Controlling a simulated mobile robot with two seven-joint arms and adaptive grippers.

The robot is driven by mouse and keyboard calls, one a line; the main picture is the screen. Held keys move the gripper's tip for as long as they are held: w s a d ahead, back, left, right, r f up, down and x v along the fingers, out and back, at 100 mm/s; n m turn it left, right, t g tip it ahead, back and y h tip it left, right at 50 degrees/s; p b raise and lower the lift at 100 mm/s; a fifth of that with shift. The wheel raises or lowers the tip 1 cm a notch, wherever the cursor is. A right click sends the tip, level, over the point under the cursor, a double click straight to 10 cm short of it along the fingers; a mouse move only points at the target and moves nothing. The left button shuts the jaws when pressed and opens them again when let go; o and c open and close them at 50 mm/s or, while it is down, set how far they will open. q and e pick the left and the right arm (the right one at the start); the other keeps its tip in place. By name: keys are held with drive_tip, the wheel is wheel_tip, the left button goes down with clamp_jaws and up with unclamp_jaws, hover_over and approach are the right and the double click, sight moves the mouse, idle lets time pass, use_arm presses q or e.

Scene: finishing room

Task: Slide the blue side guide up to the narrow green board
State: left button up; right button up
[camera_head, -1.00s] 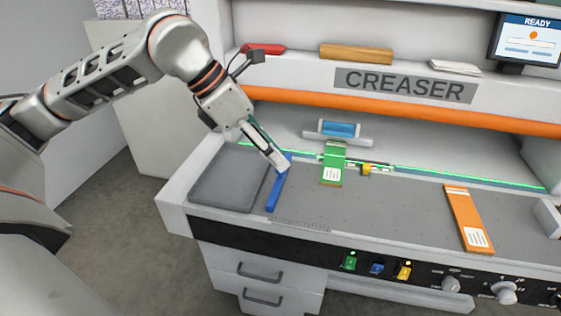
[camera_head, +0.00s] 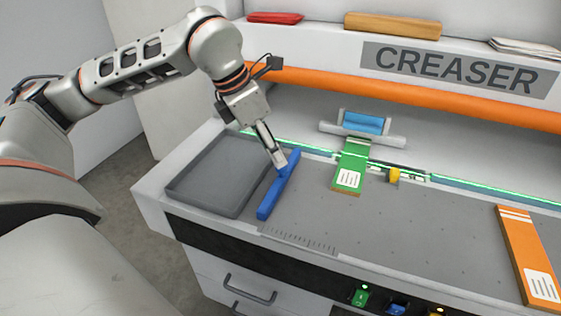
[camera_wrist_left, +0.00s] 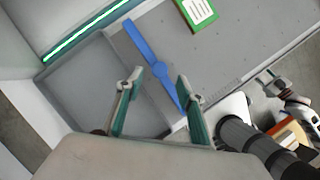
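The blue side guide (camera_head: 272,197) is a long bar lying slanted on the grey bed, beside the grey tray's right edge. The narrow green board (camera_head: 349,168), with a white label, lies to its right, with bare bed between. My left gripper (camera_head: 279,160) is over the guide's upper half. In the left wrist view the guide (camera_wrist_left: 145,46) has a raised middle part, and my left gripper (camera_wrist_left: 158,84) is open, its fingers apart with the guide beyond and between them. Contact cannot be told. My right gripper (camera_wrist_left: 270,82) shows small at the right of that view, its opening unclear.
A grey recessed tray (camera_head: 190,185) is left of the guide. An orange board (camera_head: 522,245) lies far right. A blue-topped clamp (camera_head: 362,124) and a yellow piece (camera_head: 394,175) stand behind and beside the green board. A printed scale (camera_head: 300,240) marks the front edge.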

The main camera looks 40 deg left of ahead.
sight(282, 174)
use_arm(q)
drive_tip(key=shift+x, duration=2.3)
drive_tip(key=shift+c, duration=0.5)
